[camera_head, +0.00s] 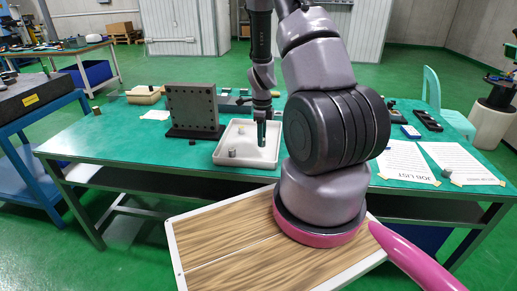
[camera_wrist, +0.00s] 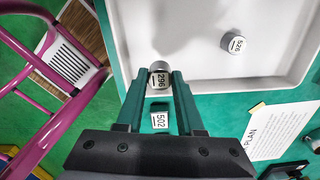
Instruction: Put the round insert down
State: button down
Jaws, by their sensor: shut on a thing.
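My gripper (camera_head: 262,136) points down over the white tray (camera_head: 222,158) on the green table. In the wrist view my gripper (camera_wrist: 162,82) is shut on a grey round insert (camera_wrist: 160,74) marked 296, held between the fingertips. In that view it overlaps the edge of the tray (camera_wrist: 205,82); its height above the tray is hard to judge. Another round insert (camera_wrist: 233,43), marked 526, stands in the tray and also shows in the head view (camera_head: 232,153). A piece marked 502 (camera_wrist: 160,118) shows between the fingers, lower in the wrist view, apart from the held insert.
A grey plate with holes (camera_head: 192,106) stands upright left of the tray. Job list papers (camera_head: 403,162) lie on the table to the right. A sheet headed PLAN (camera_wrist: 277,131) shows in the wrist view. The tray floor around the standing insert is clear.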

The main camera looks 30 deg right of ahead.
jog(key=shift+f, duration=2.85)
jog(key=shift+f, duration=0.15)
jog(key=c, duration=0.5)
grip_release()
jog(key=shift+c, duration=0.2)
